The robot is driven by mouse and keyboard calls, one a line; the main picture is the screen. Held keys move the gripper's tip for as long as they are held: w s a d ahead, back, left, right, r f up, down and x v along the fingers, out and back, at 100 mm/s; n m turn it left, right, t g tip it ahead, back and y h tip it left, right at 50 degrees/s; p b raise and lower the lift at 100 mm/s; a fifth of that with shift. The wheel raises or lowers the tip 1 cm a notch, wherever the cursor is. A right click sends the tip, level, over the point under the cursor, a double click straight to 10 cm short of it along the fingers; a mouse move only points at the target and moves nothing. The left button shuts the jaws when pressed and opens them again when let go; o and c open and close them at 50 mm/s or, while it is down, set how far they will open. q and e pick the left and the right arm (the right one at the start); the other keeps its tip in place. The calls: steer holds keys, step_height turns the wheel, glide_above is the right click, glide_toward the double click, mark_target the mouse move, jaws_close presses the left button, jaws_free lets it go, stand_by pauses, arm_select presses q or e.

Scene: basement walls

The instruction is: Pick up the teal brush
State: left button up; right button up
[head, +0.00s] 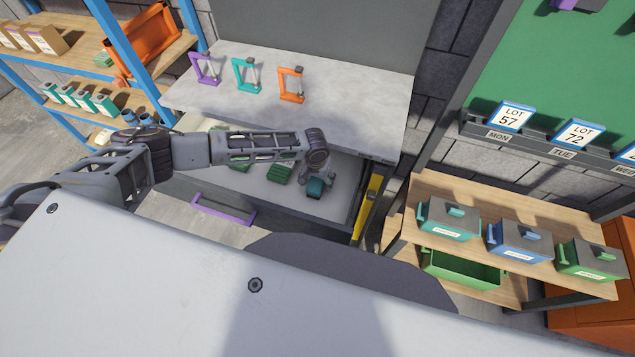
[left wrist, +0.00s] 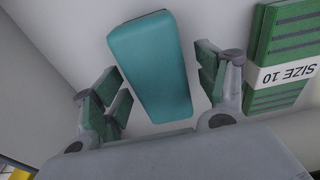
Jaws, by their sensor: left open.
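The teal brush (left wrist: 152,65) lies in the open drawer (head: 335,207). In the left wrist view it appears as a smooth teal block, slightly slanted, between the two fingers of my left gripper (left wrist: 160,88). Gaps show on both sides of it, and its near end is close to the gripper's palm. In the head view my left gripper (head: 318,177) is low in the drawer at its right part, with the teal brush (head: 315,188) partly hidden under it. The gripper is open. My right gripper is not in view.
Green blocks (head: 279,173) lie left of the brush; one, labelled SIZE 10 (left wrist: 287,50), is close beside the right finger. The drawer has a purple handle (head: 223,209). Above it, a grey worktop (head: 360,115) holds purple, teal and orange clamp-like frames. A shelf with lidded boxes (head: 448,218) stands right.

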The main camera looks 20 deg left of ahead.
arm_select(q)
steer(key=shift+c, duration=0.5)
steer(key=c, duration=1.1)
steer(key=shift+r, duration=0.15)
step_height(320, 180, up, 10)
steer(key=shift+f, duration=0.1)
steer(key=o, duration=0.5)
steer(key=shift+c, duration=1.5)
